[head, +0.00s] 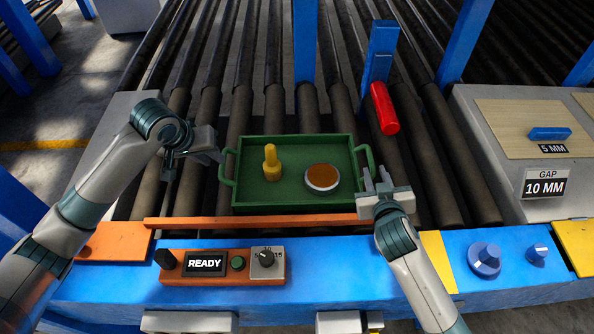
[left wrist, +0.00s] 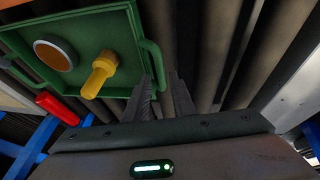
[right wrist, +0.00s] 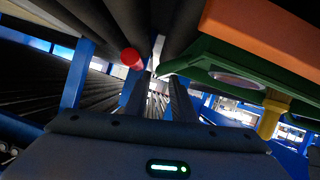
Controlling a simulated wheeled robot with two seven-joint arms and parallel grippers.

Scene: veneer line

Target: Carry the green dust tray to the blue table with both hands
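The green dust tray (head: 296,208) lies on the dark rollers, with a handle at each side. A yellow bottle-like object (head: 271,165) and a round brown-topped item (head: 322,178) are in it. My left gripper (head: 214,157) is open beside the tray's left handle (head: 229,168); the handle (left wrist: 152,62) shows near its fingertips in the left wrist view. My right gripper (head: 376,173) is open at the right handle (head: 367,158), close to its fingers. I cannot tell whether either touches. No separate blue table is clearly visible.
An orange rail (head: 250,222) runs along the tray's near side. In front is a blue machine front (head: 330,270) with a READY panel (head: 207,264) and knobs. A grey block with a board (head: 520,130) is at right.

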